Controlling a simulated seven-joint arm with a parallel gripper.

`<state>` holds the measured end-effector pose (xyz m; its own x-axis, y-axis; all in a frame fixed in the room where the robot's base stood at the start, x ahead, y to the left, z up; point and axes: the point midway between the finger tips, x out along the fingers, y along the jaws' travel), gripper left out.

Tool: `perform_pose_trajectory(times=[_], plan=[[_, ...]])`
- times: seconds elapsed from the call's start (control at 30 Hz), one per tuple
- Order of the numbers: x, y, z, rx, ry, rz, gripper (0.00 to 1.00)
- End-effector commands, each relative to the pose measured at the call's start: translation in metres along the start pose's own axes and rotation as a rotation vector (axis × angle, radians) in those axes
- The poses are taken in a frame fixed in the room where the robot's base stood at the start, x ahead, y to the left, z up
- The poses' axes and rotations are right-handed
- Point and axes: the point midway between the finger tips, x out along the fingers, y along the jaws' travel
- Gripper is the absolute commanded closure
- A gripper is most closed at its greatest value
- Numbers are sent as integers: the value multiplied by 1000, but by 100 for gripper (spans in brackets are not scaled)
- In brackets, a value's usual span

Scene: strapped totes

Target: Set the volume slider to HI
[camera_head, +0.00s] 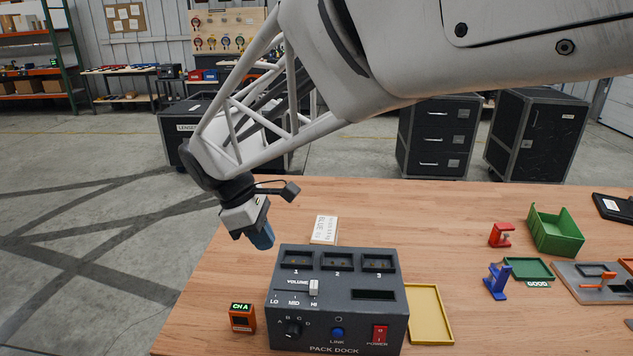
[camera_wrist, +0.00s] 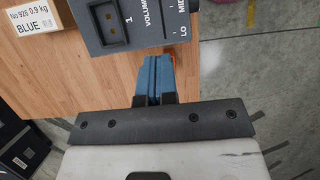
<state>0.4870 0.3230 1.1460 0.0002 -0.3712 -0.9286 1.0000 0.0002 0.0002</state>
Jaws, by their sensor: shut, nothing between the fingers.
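The pack dock (camera_head: 338,320) is a dark grey box on the wooden table; its corner also shows in the wrist view (camera_wrist: 95,20). Its volume slider knob (camera_head: 314,287) is pale and sits at the right end of the slot, above the HI mark. The wrist view shows the LO end of the slot but not the knob. My gripper (camera_head: 262,238) is shut and empty, its blue fingers together. It hangs above and beside the dock's back left corner, apart from the knob. In the wrist view the fingertips (camera_wrist: 154,72) appear just off the dock's edge.
A small orange CH A display (camera_head: 242,317) stands left of the dock. The table between is clear.

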Motion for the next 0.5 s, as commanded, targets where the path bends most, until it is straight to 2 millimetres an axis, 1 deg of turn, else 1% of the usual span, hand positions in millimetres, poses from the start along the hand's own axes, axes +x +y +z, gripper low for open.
perform_pose_trajectory(times=[0.23,0.5], plan=[[-4,-1,-10,0,0,0,100],[-3,-1,-10,0,0,0,100]])
